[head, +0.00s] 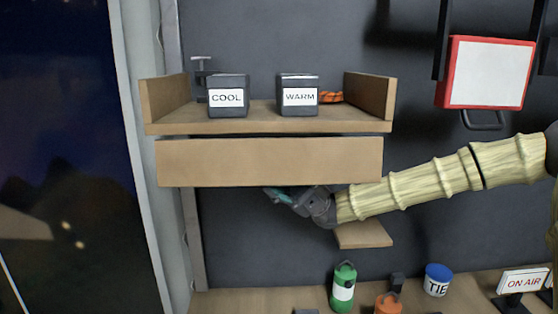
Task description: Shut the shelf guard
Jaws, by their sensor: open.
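The shelf guard (270,162) looks like a long pale wooden board along the front of the wall shelf (190,124). It hangs down below the shelf's front edge, with its face towards me, and the shelf front above it is open. My gripper (283,194) is just under the guard's lower edge, right of its middle. Its jaws are open and nothing shows between them. The upper part of the gripper is cut off by the guard's lower edge. I cannot tell whether it touches the board.
Boxes marked COOL (227,98) and WARM (298,98), a clamp-like tool (201,68) and an orange coil (330,97) are on the shelf. A small ledge (363,235) is below. A green bottle (343,290) and TIE tub (438,280) stand on the counter.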

